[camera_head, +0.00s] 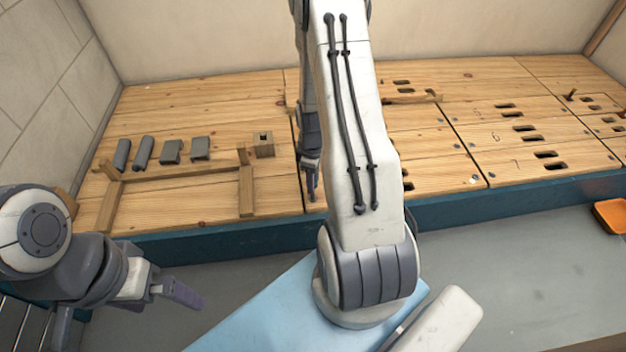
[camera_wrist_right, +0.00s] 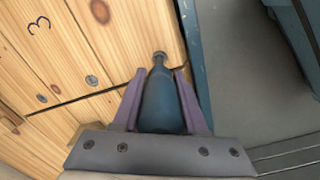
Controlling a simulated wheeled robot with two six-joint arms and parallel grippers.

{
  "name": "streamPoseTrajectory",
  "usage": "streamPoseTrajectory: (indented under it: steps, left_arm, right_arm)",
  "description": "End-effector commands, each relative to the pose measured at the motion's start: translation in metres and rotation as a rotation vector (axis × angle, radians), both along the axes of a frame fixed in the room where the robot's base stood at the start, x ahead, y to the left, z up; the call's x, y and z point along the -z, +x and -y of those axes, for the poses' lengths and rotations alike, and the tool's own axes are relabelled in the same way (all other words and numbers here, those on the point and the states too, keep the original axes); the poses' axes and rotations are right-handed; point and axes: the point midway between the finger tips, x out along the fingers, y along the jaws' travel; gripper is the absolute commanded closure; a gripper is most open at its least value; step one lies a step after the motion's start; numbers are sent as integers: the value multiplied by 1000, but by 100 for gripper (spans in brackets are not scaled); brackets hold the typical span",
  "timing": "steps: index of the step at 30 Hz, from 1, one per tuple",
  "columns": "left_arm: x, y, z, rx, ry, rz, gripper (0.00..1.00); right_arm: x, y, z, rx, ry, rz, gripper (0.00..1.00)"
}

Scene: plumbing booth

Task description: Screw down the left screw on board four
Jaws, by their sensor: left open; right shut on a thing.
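My right gripper (camera_wrist_right: 157,98) is shut on a blue-handled driver-like tool (camera_wrist_right: 162,105). The tool's grey tip points away from me, over the front edge of a wooden board (camera_wrist_right: 120,30); I cannot tell whether it touches. In the head view my right gripper (camera_head: 312,182) is partly hidden behind my arm. My left gripper (camera_head: 178,293) is open and empty, low at the left, away from the bench. I cannot make out a board marked four; my right arm covers the middle boards.
A wooden frame (camera_head: 181,173), several grey blocks (camera_head: 171,151) and a small wooden block with a hole (camera_head: 263,144) lie on the left boards. Slotted boards (camera_head: 546,160) marked 6 and 7 lie at right. An orange tray (camera_head: 612,214) sits at far right. The teal bench edge (camera_head: 512,197) runs along the front.

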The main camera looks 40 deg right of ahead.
Motion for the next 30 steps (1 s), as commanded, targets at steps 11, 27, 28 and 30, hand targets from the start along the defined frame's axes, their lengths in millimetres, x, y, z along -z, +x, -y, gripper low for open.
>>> streamPoseTrajectory:
  steps: [11,27,28,30]
  left_arm:
    - [-32,0,0,0,0,0,0]
    - [-56,0,0,0,0,0,0]
    - [-57,0,0,0,0,0,0]
    - [-59,0,0,0,0,0,0]
  right_arm:
    - [-4,0,0,421,1,-1,100]
    - [-3,0,0,759,1,1,100]
    - [-3,0,0,745,0,1,100]
    - [-2,0,0,713,0,1,100]
